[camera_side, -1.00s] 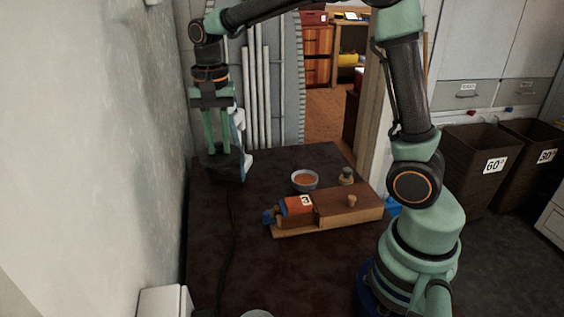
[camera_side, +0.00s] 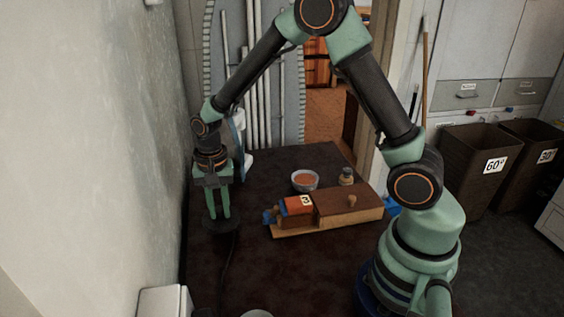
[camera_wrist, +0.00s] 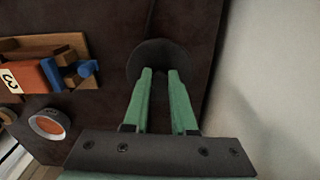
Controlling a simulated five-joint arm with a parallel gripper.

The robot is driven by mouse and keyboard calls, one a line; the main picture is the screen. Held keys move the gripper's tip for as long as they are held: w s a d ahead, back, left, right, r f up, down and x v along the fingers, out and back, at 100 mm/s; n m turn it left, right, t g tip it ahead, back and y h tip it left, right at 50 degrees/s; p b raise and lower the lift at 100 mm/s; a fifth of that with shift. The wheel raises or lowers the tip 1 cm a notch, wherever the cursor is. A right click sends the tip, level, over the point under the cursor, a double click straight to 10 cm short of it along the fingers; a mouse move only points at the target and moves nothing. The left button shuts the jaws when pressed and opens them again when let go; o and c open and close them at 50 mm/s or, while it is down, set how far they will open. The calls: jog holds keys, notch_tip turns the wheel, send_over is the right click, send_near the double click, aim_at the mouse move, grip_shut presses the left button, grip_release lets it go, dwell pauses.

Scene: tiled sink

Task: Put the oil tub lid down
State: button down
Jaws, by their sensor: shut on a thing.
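The oil tub lid appears to be a dark round disc (camera_side: 207,226), at the left of the dark table in the side view. The wrist view shows it (camera_wrist: 158,49) at the fingertips. My gripper (camera_side: 220,217) points down with its green fingers shut on the middle of the lid; the fingertips (camera_wrist: 159,72) also show in the wrist view. The lid looks level and low over the table. Whether it touches the table top, I cannot tell. Its grip or knob is hidden between the fingers.
A wooden box (camera_side: 345,205) with an orange block (camera_side: 296,206) marked 3 lies right of the lid. Behind it stand a bowl with orange contents (camera_side: 304,181) and a small jar (camera_side: 347,176). A wall is close on the left. The table front is mostly clear, with a dark cable.

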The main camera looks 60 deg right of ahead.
aim_at(220, 213)
jog(key=shift+f, duration=2)
jog(key=shift+f, duration=0.15)
jog(key=c, duration=0.7)
grip_release()
